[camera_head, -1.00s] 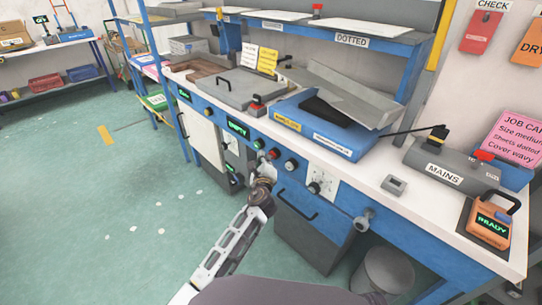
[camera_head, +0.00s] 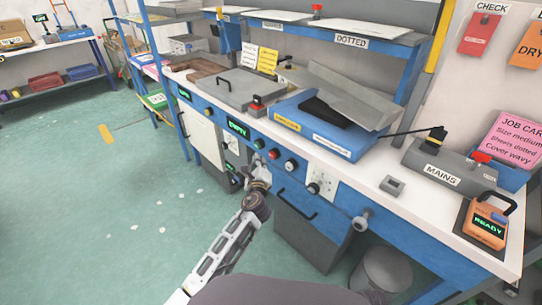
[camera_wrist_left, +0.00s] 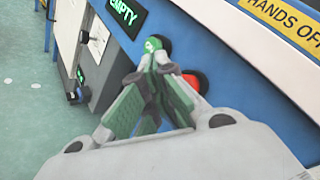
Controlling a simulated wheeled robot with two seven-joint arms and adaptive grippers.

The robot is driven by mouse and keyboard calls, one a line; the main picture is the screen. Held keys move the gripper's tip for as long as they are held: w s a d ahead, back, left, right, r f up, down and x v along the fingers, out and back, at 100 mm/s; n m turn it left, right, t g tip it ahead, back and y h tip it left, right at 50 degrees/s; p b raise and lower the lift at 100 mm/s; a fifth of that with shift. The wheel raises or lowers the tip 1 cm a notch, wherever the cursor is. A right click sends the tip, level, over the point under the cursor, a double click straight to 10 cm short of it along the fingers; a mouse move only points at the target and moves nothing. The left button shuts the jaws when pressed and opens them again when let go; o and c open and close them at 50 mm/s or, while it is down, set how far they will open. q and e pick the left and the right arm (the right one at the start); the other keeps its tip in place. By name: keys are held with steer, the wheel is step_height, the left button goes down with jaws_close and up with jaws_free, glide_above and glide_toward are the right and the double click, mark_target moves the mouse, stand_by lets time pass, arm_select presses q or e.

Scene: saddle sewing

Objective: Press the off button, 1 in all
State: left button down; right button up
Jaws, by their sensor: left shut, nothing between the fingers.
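A red round button (camera_head: 274,153) and a green round button (camera_head: 259,143) sit side by side on the blue front panel of the bench; I can read no label on either. My left gripper (camera_head: 259,162) is shut and empty, just in front of the panel and below these buttons. In the left wrist view, the fingertips (camera_wrist_left: 158,62) overlap the area by the green button (camera_wrist_left: 153,44). I cannot tell whether the fingers touch the panel. My right gripper is not in view.
A lit "EMPTY" display (camera_head: 237,128) is left of the buttons. A black knob (camera_head: 291,165) and a dial plate (camera_head: 321,185) are to the right. A "MAINS" box (camera_head: 445,170) and orange "READY" device (camera_head: 486,225) stand on the bench. The floor at left is clear.

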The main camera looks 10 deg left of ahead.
arm_select(q)
steer(key=s+a+p, duration=0.1)
steer(key=s+a, duration=0.1)
steer(key=s, duration=0.1)
steer(key=shift+a, duration=0.1)
stand_by(0.3)
stand_by(0.6)
